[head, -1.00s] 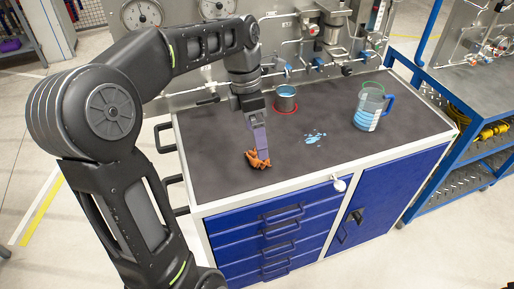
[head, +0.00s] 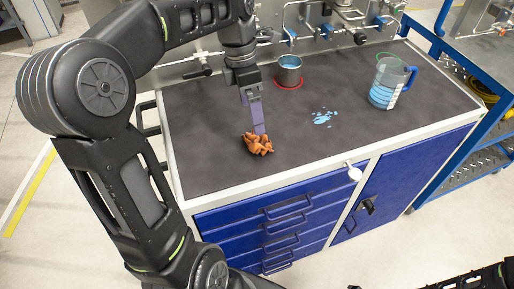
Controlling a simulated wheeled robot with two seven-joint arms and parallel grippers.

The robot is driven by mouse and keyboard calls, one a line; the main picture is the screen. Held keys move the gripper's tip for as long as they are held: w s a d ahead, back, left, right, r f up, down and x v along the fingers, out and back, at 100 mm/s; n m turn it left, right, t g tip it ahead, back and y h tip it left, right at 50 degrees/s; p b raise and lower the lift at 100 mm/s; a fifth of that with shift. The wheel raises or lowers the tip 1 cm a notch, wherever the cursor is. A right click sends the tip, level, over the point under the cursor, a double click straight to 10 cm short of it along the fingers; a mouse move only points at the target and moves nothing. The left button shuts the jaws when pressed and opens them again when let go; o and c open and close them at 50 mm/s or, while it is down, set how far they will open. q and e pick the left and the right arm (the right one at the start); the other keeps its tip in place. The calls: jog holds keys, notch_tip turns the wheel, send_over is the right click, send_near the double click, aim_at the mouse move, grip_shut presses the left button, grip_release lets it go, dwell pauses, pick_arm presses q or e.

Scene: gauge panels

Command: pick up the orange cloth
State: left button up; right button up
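The orange cloth (head: 258,144) lies crumpled on the dark top of the workbench, left of the middle and near the front edge. My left gripper (head: 260,130) points down with its fingertips at the cloth's upper edge, touching it or just behind it. The fingers appear as one narrow purple-grey shape, so I cannot tell whether they are open or closed on the cloth. My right gripper does not show; part of a dark arm shows at the bottom right corner.
A metal cup (head: 289,70) stands at the back on a red ring. A clear jug (head: 389,84) with a blue handle stands at the right. Pipes and valves (head: 340,20) line the back. The front right of the worktop (head: 350,140) is clear.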

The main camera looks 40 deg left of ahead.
aim_at(257, 140)
pick_arm(q)
jog(key=shift+f, duration=0.15)
jog(key=shift+d+f, duration=0.25)
jog(key=shift+f, duration=1)
jog(key=shift+d+f+p, duration=0.25)
jog(key=shift+f+p, duration=0.1)
jog(key=shift+f, duration=0.95)
jog(key=shift+d+f+p, duration=0.25)
jog(key=shift+f+p, duration=0.05)
jog(key=shift+f, duration=1)
jog(key=c, duration=1.3)
